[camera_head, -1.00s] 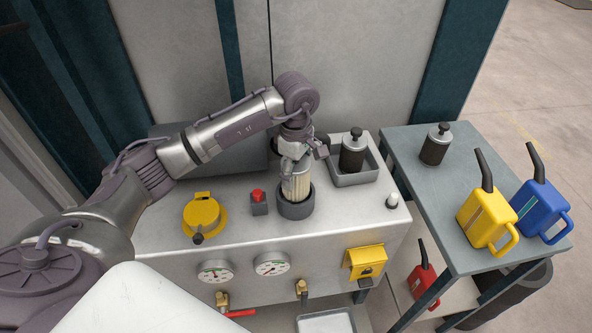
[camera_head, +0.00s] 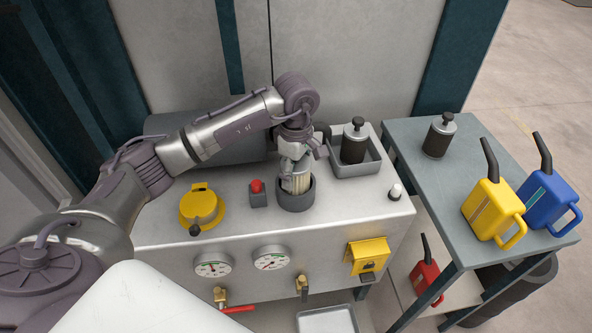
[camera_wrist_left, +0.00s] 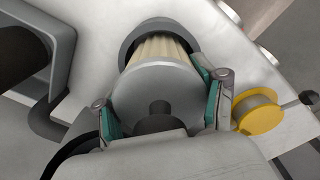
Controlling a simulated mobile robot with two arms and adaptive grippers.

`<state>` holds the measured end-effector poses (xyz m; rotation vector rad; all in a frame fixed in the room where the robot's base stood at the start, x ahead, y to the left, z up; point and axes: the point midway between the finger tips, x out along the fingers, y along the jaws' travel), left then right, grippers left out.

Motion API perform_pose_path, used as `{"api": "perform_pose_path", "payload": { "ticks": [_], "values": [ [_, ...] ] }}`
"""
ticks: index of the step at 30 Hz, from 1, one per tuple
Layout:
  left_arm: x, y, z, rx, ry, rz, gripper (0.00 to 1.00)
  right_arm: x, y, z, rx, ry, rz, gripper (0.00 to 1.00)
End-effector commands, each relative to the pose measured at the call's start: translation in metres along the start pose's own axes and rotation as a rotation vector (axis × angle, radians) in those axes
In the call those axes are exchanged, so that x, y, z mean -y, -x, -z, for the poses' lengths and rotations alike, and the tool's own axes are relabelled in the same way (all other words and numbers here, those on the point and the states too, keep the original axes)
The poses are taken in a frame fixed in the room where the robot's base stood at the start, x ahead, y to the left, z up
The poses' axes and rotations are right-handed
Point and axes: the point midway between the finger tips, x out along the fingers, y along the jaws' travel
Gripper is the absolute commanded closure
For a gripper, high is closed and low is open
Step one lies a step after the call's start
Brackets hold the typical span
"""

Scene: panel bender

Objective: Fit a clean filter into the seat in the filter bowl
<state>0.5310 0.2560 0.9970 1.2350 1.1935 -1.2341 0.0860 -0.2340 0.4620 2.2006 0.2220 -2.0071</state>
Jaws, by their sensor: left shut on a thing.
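A pale pleated filter (camera_head: 297,184) with a grey end cap is held upright by my left gripper (camera_head: 297,163). The gripper is shut on the cap, with a finger on each side of it in the left wrist view (camera_wrist_left: 163,98). The lower part of the filter is inside the dark round filter bowl (camera_head: 296,203) on the bench top. The bowl's rim hides the filter's lower end and the seat, so I cannot tell if it touches the seat. My right gripper is not in view.
A grey tray (camera_head: 356,171) behind the bowl holds a dark filter (camera_head: 353,146). Another dark filter (camera_head: 438,139) stands on the side table with yellow (camera_head: 490,212) and blue (camera_head: 546,205) cans. A yellow lid (camera_head: 202,208) and red button (camera_head: 257,187) are left of the bowl.

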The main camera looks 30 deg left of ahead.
Motion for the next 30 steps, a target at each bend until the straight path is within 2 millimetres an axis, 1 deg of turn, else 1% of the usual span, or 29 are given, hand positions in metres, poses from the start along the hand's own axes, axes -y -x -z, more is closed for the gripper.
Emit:
{"api": "perform_pose_path", "payload": {
  "ticks": [1, 13, 23, 24, 28, 30],
  "values": [
    [0.0, -0.003, 0.0, 0.0, 0.001, -0.001, 0.74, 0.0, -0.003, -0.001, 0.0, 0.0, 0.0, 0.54],
    [-0.001, -0.017, 0.0, 0.0, 0.001, -0.002, 0.74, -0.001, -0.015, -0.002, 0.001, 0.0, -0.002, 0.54],
    [0.0, -0.018, 0.0, 0.0, 0.0, 0.0, 0.74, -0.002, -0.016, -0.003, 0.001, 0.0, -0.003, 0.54],
    [0.0, -0.018, 0.0, 0.0, 0.0, 0.0, 0.24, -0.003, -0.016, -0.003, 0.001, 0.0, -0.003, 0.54],
    [0.0, -0.018, 0.0, 0.0, 0.0, 0.001, 0.02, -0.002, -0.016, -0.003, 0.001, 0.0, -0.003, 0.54],
    [0.0, -0.018, 0.0, 0.0, 0.0, 0.0, 0.01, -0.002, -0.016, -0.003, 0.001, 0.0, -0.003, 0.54]
  ]
}}
